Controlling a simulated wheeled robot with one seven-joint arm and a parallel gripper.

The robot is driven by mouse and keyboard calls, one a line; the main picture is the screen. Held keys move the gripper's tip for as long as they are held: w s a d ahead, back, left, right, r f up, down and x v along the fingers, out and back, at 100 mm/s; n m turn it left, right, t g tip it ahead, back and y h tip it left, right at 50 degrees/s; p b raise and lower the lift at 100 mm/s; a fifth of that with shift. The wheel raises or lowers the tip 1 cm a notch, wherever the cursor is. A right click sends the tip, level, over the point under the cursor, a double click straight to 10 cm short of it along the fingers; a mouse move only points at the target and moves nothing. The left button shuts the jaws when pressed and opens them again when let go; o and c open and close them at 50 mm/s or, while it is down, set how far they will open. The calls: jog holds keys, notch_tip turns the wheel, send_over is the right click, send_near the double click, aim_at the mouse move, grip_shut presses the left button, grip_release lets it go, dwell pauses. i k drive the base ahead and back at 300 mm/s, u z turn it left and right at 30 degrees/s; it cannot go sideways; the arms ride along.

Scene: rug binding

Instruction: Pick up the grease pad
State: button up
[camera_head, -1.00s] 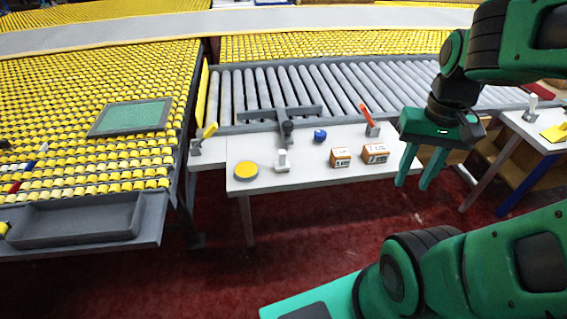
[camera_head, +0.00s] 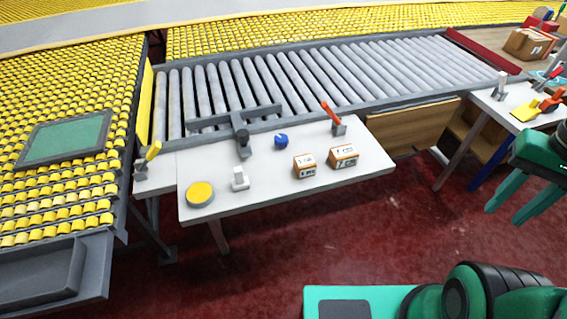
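A round yellow pad in a low grey dish (camera_head: 200,193), which looks like the grease pad, lies at the front left corner of the small white table (camera_head: 240,205). A second, flat yellow piece (camera_head: 526,111) lies on another table at the right; I cannot tell what it is. My green gripper (camera_head: 504,214) hangs at the right edge of the view, partly cut off. Its two fingers point down and stand apart with nothing between them. It is well to the right of the round pad and touches nothing.
Two small orange-and-white boxes (camera_head: 343,156), a blue knob-like item (camera_head: 281,141), a white clamp (camera_head: 240,180) and a red-handled clamp (camera_head: 335,119) are on the white table. A roller conveyor (camera_head: 300,90) runs behind it. The red floor in front is open.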

aim_at(240, 183)
jog(key=z, duration=0.8)
jog(key=i, duration=0.25)
jog(key=u, duration=1.5)
